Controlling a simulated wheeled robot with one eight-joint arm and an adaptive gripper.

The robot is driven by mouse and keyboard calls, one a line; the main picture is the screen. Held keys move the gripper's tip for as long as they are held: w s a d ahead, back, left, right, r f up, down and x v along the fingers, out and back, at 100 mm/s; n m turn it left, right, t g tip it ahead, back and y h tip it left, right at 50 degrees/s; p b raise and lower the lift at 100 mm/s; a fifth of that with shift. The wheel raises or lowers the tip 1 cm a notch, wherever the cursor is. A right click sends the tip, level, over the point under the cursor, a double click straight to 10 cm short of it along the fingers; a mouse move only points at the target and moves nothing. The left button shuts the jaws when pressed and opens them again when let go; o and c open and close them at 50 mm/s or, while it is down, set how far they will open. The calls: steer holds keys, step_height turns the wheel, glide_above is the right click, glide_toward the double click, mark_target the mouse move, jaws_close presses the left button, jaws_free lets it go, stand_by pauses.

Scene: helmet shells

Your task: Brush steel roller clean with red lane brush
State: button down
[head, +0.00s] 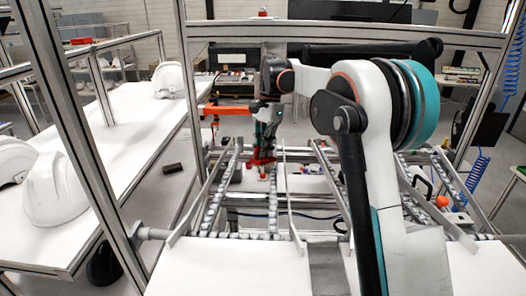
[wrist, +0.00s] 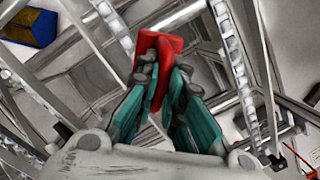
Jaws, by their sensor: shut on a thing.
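The red lane brush (wrist: 158,46) is between the teal fingers of my gripper (wrist: 165,88) in the wrist view, its red block end beyond the fingertips. In the head view my gripper (head: 264,143) points down over the conveyor frame, with the red brush (head: 262,160) at its tip. Rows of small rollers, the roller lanes (head: 212,205), run below and beside it; they also show in the wrist view (wrist: 240,82). I cannot tell which one is the steel roller, or whether the brush touches any roller.
White tabletops (head: 230,268) lie at the near edge of the lanes. Metal posts (head: 88,130) and rails frame the area. White helmet shells (head: 55,190) sit on the left table (head: 130,125). A blue and yellow object (wrist: 28,27) lies at upper left in the wrist view.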

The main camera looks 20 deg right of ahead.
steer(key=shift+f, duration=0.15)
stand_by(0.4)
steer(key=s+d+b+x, duration=0.1)
steer(key=b+x, duration=0.4)
steer(key=x, duration=0.2)
steer(key=shift+a, duration=0.25)
steer(key=shift+b+x, duration=0.75)
steer(key=shift+x, duration=0.05)
stand_by(0.8)
steer(key=shift+s, duration=0.15)
steer(key=shift+w+a, duration=1.1)
steer(key=shift+a, duration=2.4)
steer(key=s+d+b, duration=0.1)
steer(key=s+d, duration=0.1)
steer(key=d, duration=0.4)
steer(key=shift+s+d+f+b, duration=0.3)
steer(key=shift+d, duration=0.1)
